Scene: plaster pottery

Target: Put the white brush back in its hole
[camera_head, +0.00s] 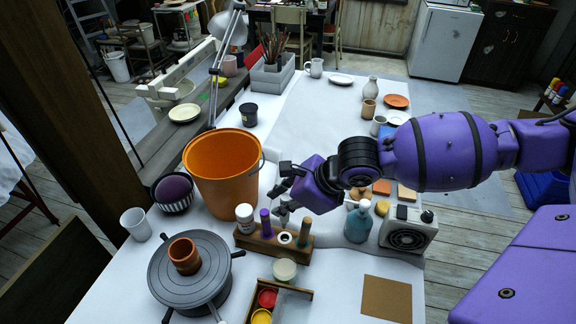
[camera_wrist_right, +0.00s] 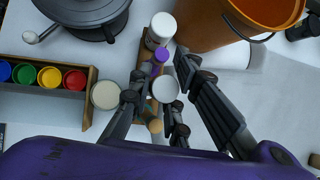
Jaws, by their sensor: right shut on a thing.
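The white brush (camera_wrist_right: 166,88) shows as a pale round end between the fingers of my right gripper (camera_wrist_right: 158,98) in the wrist view. In the head view my right gripper (camera_head: 283,203) points down over the wooden rack (camera_head: 262,243), shut on the brush. The white brush (camera_head: 286,238) lines up with the rack between a purple brush (camera_head: 265,222) and a teal one with a wooden end (camera_head: 305,232). I cannot tell how deep it sits, as its lower part and the hole are hidden. My left gripper is not in view.
A white bottle (camera_head: 244,217) stands at the rack's left end. An orange bucket (camera_head: 222,180) is close behind. A small cream cup (camera_head: 285,269) and a box of paint pots (camera_head: 277,298) lie in front. A pottery wheel (camera_head: 189,270) stands left, a teal bottle (camera_head: 358,222) right.

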